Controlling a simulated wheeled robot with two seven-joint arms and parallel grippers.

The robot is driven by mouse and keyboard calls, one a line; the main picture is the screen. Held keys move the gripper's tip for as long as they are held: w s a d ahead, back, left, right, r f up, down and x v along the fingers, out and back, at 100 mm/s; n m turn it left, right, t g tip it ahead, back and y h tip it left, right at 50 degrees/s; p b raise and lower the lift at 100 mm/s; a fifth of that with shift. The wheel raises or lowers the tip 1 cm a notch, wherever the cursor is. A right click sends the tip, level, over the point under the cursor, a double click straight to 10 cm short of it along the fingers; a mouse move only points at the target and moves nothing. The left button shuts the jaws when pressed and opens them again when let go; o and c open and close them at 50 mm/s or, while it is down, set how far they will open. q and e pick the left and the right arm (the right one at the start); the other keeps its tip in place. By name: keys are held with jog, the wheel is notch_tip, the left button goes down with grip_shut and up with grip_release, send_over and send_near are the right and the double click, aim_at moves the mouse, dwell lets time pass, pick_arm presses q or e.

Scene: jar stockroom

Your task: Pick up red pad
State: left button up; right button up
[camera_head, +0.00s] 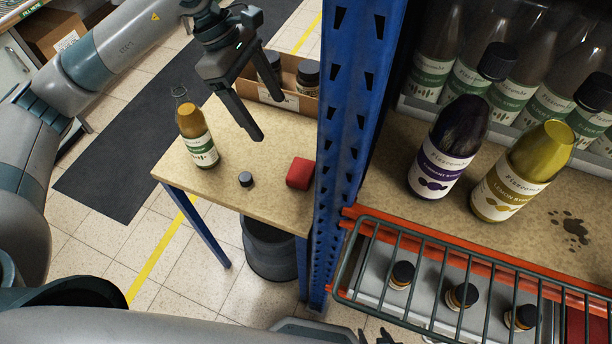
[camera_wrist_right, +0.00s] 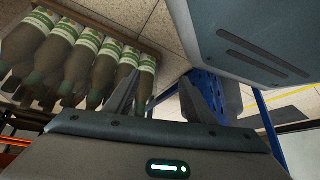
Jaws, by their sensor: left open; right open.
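The red pad (camera_head: 300,173) is a small red block lying on the tan side table (camera_head: 255,205), near its right edge beside the blue post. My left gripper (camera_head: 272,121) is open and empty, pointing down above the table. In the picture its fingertips are above and left of the pad, apart from it. My right gripper (camera_wrist_right: 160,78) shows open in the right wrist view with nothing between its fingers. The pad does not show in that view.
On the table stand a dressing bottle (camera_head: 197,140), a small black cap (camera_head: 246,179) and a cardboard box (camera_head: 285,85) of jars. The blue post (camera_head: 345,110) separates it from the shelf with bottles. A wire rack (camera_head: 470,255) and a dark bin (camera_head: 270,250) are lower.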

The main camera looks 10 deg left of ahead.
pick_arm(q)
jog(key=shift+f, duration=0.15)
pick_arm(e)
jog(key=shift+w+a+r, duration=0.1)
jog(key=shift+w+a, duration=0.05)
jog(key=shift+w, duration=0.2)
pick_arm(q)
jog(key=shift+f, duration=0.1)
pick_arm(e)
jog(key=shift+s, duration=0.1)
pick_arm(q)
jog(key=p, duration=0.4)
send_over(299, 169)
jog(key=a, duration=0.2)
jog(key=f, duration=1.1)
jog(key=shift+w, duration=0.25)
pick_arm(e)
jog(key=s+d+f+g, duration=0.1)
jog(key=s+d, duration=0.1)
jog(key=s, duration=0.4)
jog(key=s+d+f+g+h, duration=0.1)
jog(key=s+d+f+g, duration=0.1)
jog(key=s, duration=0.4)
jog(key=shift+s+d, duration=0.25)
jog(key=shift+d, duration=0.4)
pick_arm(q)
jog(key=shift+a, duration=0.1)
jog(key=shift+f, duration=0.15)
pick_arm(e)
jog(key=shift+r, duration=0.1)
